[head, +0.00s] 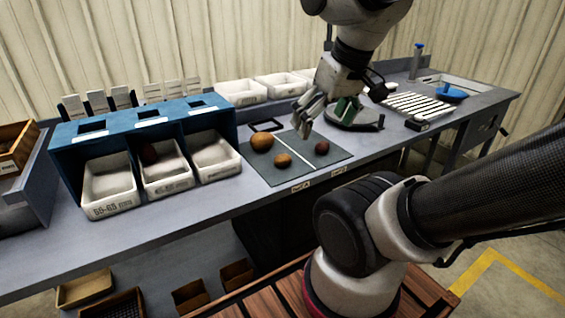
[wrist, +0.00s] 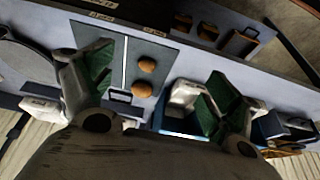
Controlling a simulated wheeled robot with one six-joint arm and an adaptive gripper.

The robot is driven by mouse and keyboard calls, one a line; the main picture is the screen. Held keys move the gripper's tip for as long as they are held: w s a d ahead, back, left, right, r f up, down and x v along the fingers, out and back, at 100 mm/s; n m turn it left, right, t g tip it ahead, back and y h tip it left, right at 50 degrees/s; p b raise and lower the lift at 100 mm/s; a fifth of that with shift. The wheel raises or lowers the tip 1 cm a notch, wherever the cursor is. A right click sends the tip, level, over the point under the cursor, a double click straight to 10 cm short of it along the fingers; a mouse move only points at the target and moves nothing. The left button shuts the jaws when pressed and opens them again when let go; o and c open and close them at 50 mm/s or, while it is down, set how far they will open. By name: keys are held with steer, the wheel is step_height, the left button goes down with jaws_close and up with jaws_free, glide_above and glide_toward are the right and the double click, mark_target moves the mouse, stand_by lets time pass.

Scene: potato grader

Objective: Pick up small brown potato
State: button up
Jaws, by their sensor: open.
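The small brown potato (head: 283,160) lies on the dark grey mat (head: 255,171), left of its white dividing line. A larger orange-brown potato (head: 262,141) lies behind it to the left. A reddish potato (head: 322,147) lies right of the line. My gripper (head: 325,115) is open and empty above the back of the mat. In the wrist view, the small brown potato (wrist: 147,65) and the larger one (wrist: 141,90) show between the spread green-padded fingers. The reddish potato is not seen there.
A blue rack (head: 140,125) with white bins (head: 108,184) stands left of the mat; a dark red potato (head: 150,154) lies in the middle bin. More white trays (head: 240,92) stand at the back. A white slatted rack (head: 415,103) and blue dish (head: 452,92) lie to the right.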

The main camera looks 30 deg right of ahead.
steer(key=shift+f, duration=0.15)
steer(key=c, duration=0.3)
steer(key=w+f+g, duration=0.2)
steer(key=w+f, duration=0.1)
steer(key=shift+f, duration=0.25)
steer(key=shift+c, duration=1.1)
steer(key=m+g, duration=0.3)
steer(key=m, duration=1.1)
glide_above(282, 155)
steer(key=f, duration=0.7)
steer(key=shift+s+a+f, duration=0.15)
steer(key=shift+a, duration=0.25)
steer(key=m, duration=0.2)
steer(key=shift+w+m, duration=0.25)
steer(key=shift+m, duration=0.35)
steer(key=shift+t, duration=0.3)
steer(key=f, duration=0.7)
steer(key=shift+s+d+f, duration=0.15)
steer(key=shift+d+f, duration=0.15)
steer(key=shift+d, duration=0.05)
